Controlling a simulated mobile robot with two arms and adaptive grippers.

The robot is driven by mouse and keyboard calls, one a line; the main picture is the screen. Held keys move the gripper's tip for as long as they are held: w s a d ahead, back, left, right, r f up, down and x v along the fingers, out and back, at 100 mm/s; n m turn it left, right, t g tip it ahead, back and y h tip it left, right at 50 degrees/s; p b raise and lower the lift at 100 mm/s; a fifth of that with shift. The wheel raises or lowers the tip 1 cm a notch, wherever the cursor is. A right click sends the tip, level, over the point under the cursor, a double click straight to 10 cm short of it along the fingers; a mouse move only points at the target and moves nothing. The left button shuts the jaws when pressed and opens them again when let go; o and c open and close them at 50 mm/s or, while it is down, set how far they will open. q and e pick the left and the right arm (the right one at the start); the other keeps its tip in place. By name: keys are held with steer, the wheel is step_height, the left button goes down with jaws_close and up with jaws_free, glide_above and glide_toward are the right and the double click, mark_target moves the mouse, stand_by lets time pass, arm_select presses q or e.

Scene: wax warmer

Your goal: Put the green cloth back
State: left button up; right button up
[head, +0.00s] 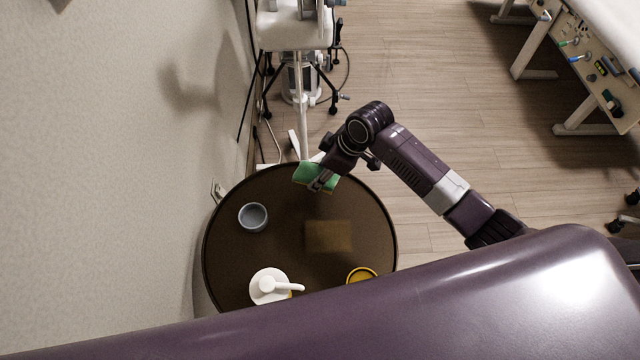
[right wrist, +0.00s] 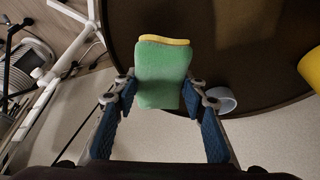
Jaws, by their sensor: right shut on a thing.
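The green cloth (head: 314,173) looks like a thick green block with a yellow layer along one edge. My right gripper (head: 320,183) is shut on it near the far edge of the round dark table (head: 290,258). In the right wrist view the cloth (right wrist: 163,75) sits between the two fingers, its yellow edge pointing away from my wrist. The height of the cloth above the table is hard to tell. A brown square patch (head: 328,236) lies on the table, nearer than the cloth. My left gripper is not in view.
On the table stand a grey cup (head: 253,217) at the left, a white pot with a spout (head: 268,285) at the near left and a yellow round dish (head: 361,275), partly hidden, at the near right. A wall (head: 110,150) runs along the left. A white wheeled stand (head: 300,85) is behind the table.

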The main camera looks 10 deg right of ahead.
steer(key=shift+f, duration=0.8)
step_height(320, 180, down, 4)
steer(key=shift+f, duration=0.15)
steer(key=o, duration=1.4)
steer(key=shift+r, duration=0.3)
steer(key=v, duration=1.1)
steer(key=shift+s+d+r, duration=0.1)
steer(key=shift+r, duration=0.25)
